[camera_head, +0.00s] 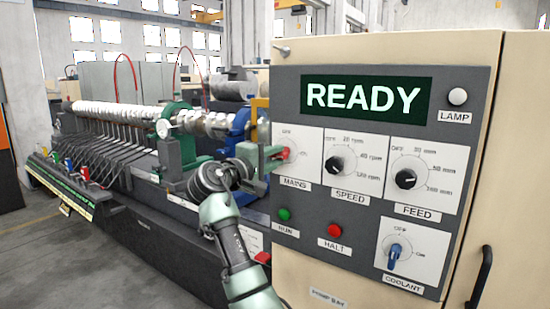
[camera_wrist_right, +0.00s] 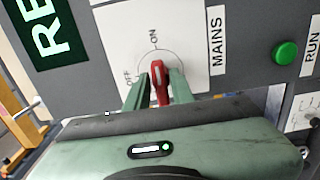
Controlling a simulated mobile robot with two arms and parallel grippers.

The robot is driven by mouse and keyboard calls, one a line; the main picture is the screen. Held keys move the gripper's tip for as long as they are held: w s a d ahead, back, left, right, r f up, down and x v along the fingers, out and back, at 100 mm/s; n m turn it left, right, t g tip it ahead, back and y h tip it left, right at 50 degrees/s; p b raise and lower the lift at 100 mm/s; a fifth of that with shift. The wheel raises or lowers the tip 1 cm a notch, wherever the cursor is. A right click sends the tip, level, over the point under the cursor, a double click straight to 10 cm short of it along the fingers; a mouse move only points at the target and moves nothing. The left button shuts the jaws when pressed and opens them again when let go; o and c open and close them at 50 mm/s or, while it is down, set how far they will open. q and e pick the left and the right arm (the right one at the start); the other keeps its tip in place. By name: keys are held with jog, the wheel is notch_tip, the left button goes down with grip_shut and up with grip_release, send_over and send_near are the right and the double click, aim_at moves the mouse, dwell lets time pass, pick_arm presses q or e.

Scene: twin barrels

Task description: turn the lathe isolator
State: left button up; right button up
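The lathe isolator is the red MAINS knob (camera_head: 287,153) at the upper left of the grey control panel. In the right wrist view the red knob (camera_wrist_right: 159,82) stands upright in the picture, its upper end toward ON; the OFF mark is to its left. My right gripper (camera_head: 262,160) reaches the knob from the left. In the wrist view its two green fingers (camera_wrist_right: 158,88) lie close along both sides of the knob and look shut on it. The contact faces are hidden. My left gripper is not in view.
The panel (camera_head: 330,240) also has SPEED (camera_head: 335,165), FEED (camera_head: 405,179) and COOLANT (camera_head: 394,251) knobs, a green RUN button (camera_head: 284,214) and a red HALT button (camera_head: 334,230). The display (camera_head: 365,98) reads READY. A lathe with a long shaft (camera_head: 125,112) stands behind at left.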

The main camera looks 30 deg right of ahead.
jog(key=shift+o, duration=1.1)
jog(key=b+v, duration=0.2)
jog(key=v, duration=0.5)
jog(key=shift+s+a, duration=0.2)
jog(key=shift+a, duration=0.15)
jog(key=shift+f, duration=0.15)
